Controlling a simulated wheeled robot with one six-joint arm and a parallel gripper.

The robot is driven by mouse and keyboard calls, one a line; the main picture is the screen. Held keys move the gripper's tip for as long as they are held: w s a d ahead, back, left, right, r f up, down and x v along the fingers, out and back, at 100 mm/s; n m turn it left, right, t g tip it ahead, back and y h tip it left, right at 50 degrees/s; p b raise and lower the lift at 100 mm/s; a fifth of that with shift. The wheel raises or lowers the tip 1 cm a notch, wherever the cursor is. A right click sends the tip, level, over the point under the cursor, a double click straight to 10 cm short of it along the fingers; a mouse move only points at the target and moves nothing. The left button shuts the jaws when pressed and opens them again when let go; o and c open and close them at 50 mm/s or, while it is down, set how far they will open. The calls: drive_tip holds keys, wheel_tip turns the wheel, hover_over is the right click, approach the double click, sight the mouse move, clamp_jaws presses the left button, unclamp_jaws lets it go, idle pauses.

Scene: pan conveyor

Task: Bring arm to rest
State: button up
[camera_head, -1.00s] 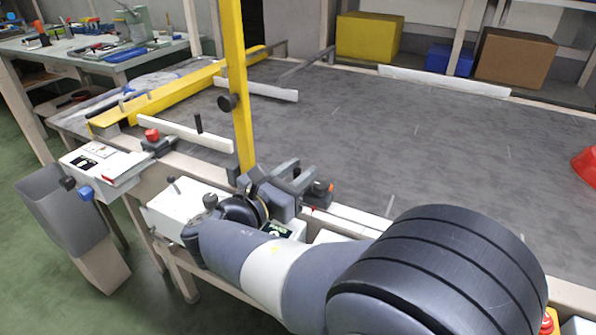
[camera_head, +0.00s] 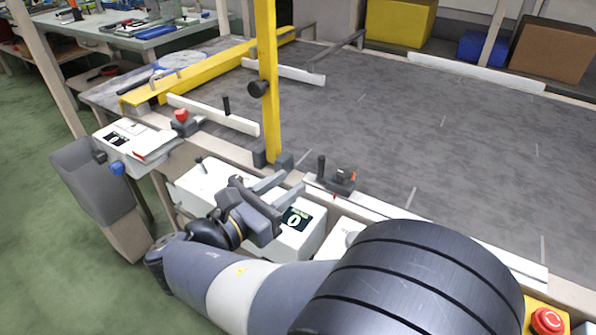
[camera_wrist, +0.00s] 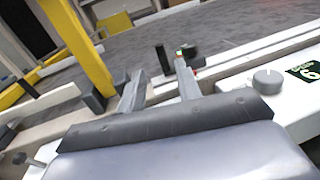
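My gripper (camera_head: 287,184) is at the near edge of the conveyor, over the white control boxes and just in front of the foot of the yellow post (camera_head: 268,95). In the wrist view my gripper (camera_wrist: 158,75) has its two fingers apart with nothing between them. A small dark lever block with an orange part (camera_head: 337,180) stands on the conveyor's edge rail, just right of the fingertips and apart from them. It shows beyond the fingers in the wrist view. My arm is bent low along the front of the conveyor.
The grey conveyor surface (camera_head: 400,130) is clear where visible. White control boxes (camera_head: 298,240) line its front edge. A red emergency button (camera_head: 547,320) is at lower right, a grey bin (camera_head: 95,185) at left. Yellow (camera_head: 400,22), blue (camera_head: 482,47) and brown (camera_head: 553,50) boxes sit behind.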

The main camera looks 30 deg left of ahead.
sight(324, 162)
drive_tip(key=shift+s, duration=0.2)
drive_tip(key=b+x, duration=0.2)
drive_tip(key=x, duration=0.9)
drive_tip(key=shift+f, duration=0.15)
drive_tip(key=shift+s+d+b, duration=0.1)
drive_tip(key=shift+d+b, duration=0.15)
drive_tip(key=shift+b, duration=0.15)
